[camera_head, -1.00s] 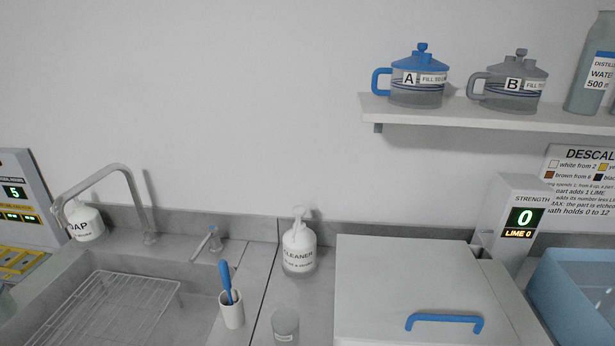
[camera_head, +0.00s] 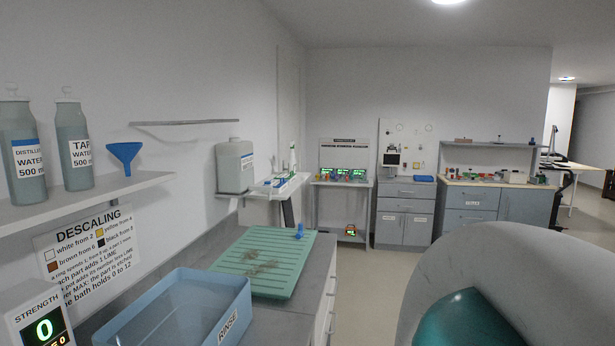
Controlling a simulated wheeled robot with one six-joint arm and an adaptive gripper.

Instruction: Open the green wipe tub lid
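I cannot make out a green wipe tub or its lid in this view. Small green items stand on the far benches, but they are too small to tell apart. My gripper is not in view. Only a large grey and teal rounded part of my own arm shows at the lower right, and it hides the floor behind it.
A blue RINSE bin (camera_head: 180,308) and a green ribbed drying mat (camera_head: 291,264) lie on the left counter. Bottles (camera_head: 74,146) and a blue funnel (camera_head: 124,155) stand on the shelf. Grey cabinets (camera_head: 404,212) and a workbench (camera_head: 500,210) stand at the back. Open floor (camera_head: 368,275) lies between.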

